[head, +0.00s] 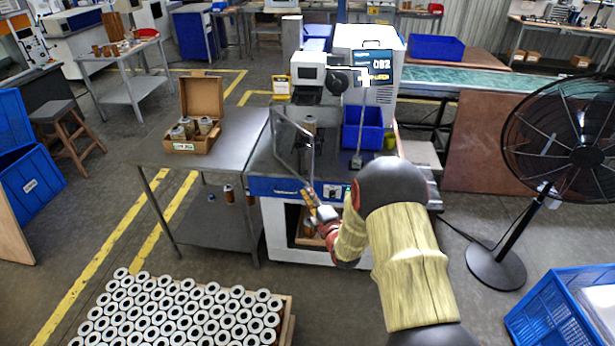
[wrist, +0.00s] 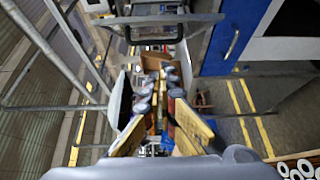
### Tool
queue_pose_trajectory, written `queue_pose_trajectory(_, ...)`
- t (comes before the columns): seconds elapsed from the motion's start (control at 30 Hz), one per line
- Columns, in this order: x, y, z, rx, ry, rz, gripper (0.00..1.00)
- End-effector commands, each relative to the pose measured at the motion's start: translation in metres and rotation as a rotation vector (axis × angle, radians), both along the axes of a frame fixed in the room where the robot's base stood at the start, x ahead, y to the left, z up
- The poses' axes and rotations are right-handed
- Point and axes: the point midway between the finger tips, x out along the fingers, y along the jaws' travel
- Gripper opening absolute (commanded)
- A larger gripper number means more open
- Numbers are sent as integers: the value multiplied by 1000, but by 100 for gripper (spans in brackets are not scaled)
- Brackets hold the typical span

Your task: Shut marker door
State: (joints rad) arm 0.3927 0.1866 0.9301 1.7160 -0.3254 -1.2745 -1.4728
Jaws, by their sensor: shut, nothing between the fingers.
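The marker door (head: 293,140), a clear panel in a grey frame, stands open on the left front side of the marking machine (head: 308,72). A cartridge (head: 310,124) shows behind it under the marking head. My gripper (head: 308,194) is shut and empty, in front of the bench's blue front panel, close to the door's lower front corner. I cannot tell whether it touches the door. In the wrist view the yellow fingers (wrist: 161,78) converge at the middle, and a grey frame bar, perhaps the door's, crosses above them.
A blue bin (head: 363,128) stands right of the marking head. A steel table (head: 240,130) at the left holds an open cardboard box (head: 203,105) with several cartridges. A crate of white-topped cartridges (head: 288,320) is at the lower left. A large fan (head: 565,140) stands at the right.

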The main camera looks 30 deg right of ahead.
Motion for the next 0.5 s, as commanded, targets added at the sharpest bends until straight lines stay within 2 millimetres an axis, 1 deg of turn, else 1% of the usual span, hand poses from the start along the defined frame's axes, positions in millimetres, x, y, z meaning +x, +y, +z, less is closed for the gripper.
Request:
queue_pose_trajectory(0.17, 21, -1, -1, -3, -5, 2, 0)
queue_pose_trajectory(0.5, 87, -7, -2, -2, -4, 2, 0)
